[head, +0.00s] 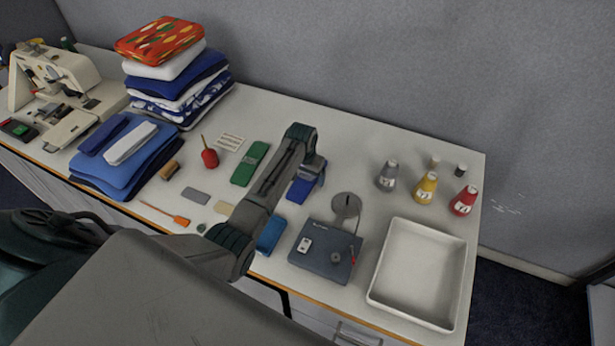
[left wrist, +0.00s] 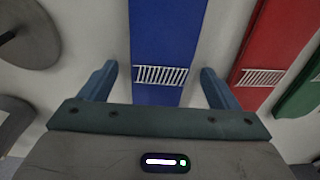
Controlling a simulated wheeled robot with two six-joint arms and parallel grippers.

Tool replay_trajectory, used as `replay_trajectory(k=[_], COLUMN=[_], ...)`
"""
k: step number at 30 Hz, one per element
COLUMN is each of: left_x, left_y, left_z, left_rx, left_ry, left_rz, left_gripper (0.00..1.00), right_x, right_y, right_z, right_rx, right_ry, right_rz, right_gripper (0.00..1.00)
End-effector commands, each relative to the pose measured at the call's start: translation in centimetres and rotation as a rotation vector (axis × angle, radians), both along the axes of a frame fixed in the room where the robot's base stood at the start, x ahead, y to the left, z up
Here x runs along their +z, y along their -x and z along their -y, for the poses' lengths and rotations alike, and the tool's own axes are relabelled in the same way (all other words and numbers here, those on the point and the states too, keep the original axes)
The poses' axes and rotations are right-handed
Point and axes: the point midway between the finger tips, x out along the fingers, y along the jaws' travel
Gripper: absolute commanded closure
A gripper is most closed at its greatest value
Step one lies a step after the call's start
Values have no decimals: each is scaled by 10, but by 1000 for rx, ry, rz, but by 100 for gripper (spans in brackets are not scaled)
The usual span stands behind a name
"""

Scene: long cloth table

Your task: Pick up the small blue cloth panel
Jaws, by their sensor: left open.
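A dark blue cloth panel (head: 300,190) lies flat on the table just beneath my left gripper (head: 314,168), which partly covers it in the head view. In the left wrist view the blue panel (left wrist: 165,45) has a white stitched ladder mark across it. The fingers of my left gripper (left wrist: 159,70) are open, one on each side of the panel, with bare table showing between each finger and its edges. Nothing is held. My right gripper is in neither view.
A red panel (left wrist: 262,50) lies right of the blue one in the left wrist view. A green panel (head: 250,163), a grey-blue box (head: 326,252), a white tray (head: 418,272) and several bottles, including a yellow one (head: 426,188), stand around. A lighter blue item (head: 270,236) is nearer the front edge.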

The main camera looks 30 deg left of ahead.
Motion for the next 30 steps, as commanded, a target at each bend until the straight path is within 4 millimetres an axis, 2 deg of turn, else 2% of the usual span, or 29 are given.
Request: replay_trajectory(k=[5, 12, 13, 23, 26, 30], left_x=[0, 0, 0, 7, 22, 51], left_y=[0, 0, 0, -1, -1, -2], left_z=[0, 0, 0, 0, 0, 0], left_rx=[0, 0, 0, 0, -1, -2], left_ry=[0, 0, 0, 0, 0, 0], left_rz=[0, 0, 0, 2, 5, 6], left_gripper=[16, 64, 65, 66, 66, 66], right_x=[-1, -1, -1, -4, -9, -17], right_y=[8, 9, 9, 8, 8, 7], right_z=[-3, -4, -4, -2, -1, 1], right_rx=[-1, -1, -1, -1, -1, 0], right_ry=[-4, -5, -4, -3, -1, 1], right_rz=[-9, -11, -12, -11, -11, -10], right_gripper=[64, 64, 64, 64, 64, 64])
